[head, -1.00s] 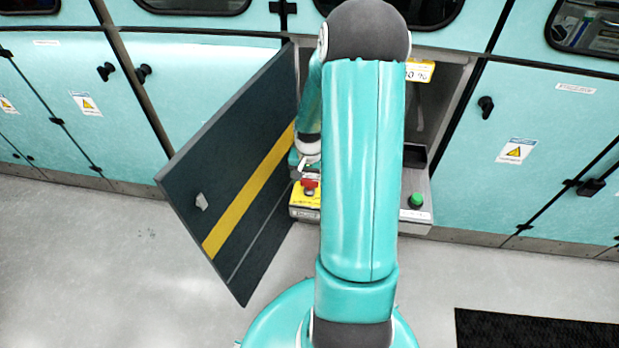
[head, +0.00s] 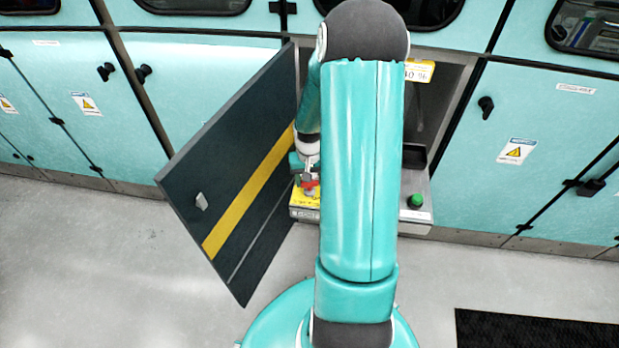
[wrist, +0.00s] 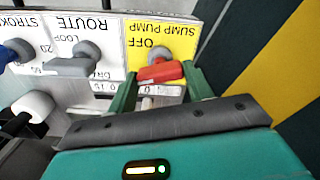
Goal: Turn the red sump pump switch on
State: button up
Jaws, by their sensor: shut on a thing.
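The red sump pump switch (wrist: 160,73) sits on a yellow plate (wrist: 172,42) marked SUMP PUMP and OFF, upside down in the wrist view. My gripper (wrist: 160,82) is shut on the red switch, with a green finger on each side of its handle. In the head view, the red switch (head: 309,184) shows at the left end of the panel below my gripper (head: 308,176). The lower label on the yellow plate is hidden by my gripper.
The dark open door (head: 228,185) with a yellow stripe stands close left of the switch. A green button (head: 415,201) is at the panel's right end. My arm hides the panel's middle.

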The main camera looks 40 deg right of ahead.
jog(key=n, duration=1.1)
jog(key=shift+n, duration=1.7)
jog(key=shift+s, duration=0.1)
jog(key=o, duration=1)
notch_tip(320, 180, up, 14)
jog(key=shift+f, duration=0.1)
